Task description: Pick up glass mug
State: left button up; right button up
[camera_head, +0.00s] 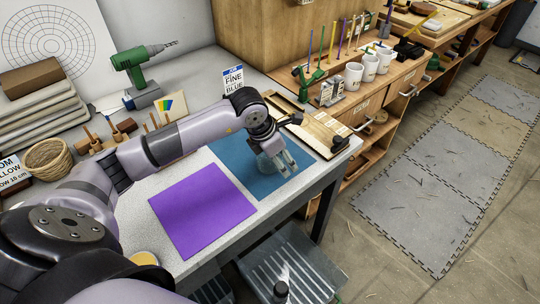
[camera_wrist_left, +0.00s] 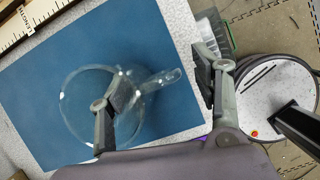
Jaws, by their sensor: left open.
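A clear glass mug (camera_wrist_left: 80,118) stands on the blue mat (camera_wrist_left: 40,75), seen from above in the left wrist view. Its handle points right, between the two fingers of my left gripper (camera_wrist_left: 162,88). One finger overlaps the mug's round body in the picture; the other is beyond the handle, near the mat's right edge. The gripper is open, and I cannot tell whether a finger touches the glass. In the head view my left gripper (camera_head: 282,160) is over the blue mat (camera_head: 236,152), with the faint mug (camera_head: 265,165) partly behind it. My right gripper is not in view.
A purple mat (camera_head: 203,217) lies left of the blue one. A wooden ruled board (camera_head: 322,130) lies beyond it. A green drill (camera_head: 135,65), a sign (camera_head: 233,80) and a woven basket (camera_head: 48,156) stand along the back. White mugs (camera_head: 353,76) are on the wooden bench.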

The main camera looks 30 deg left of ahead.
pick_arm(q)
jog(key=shift+c, duration=0.4)
grip_shut()
dwell(0.4)
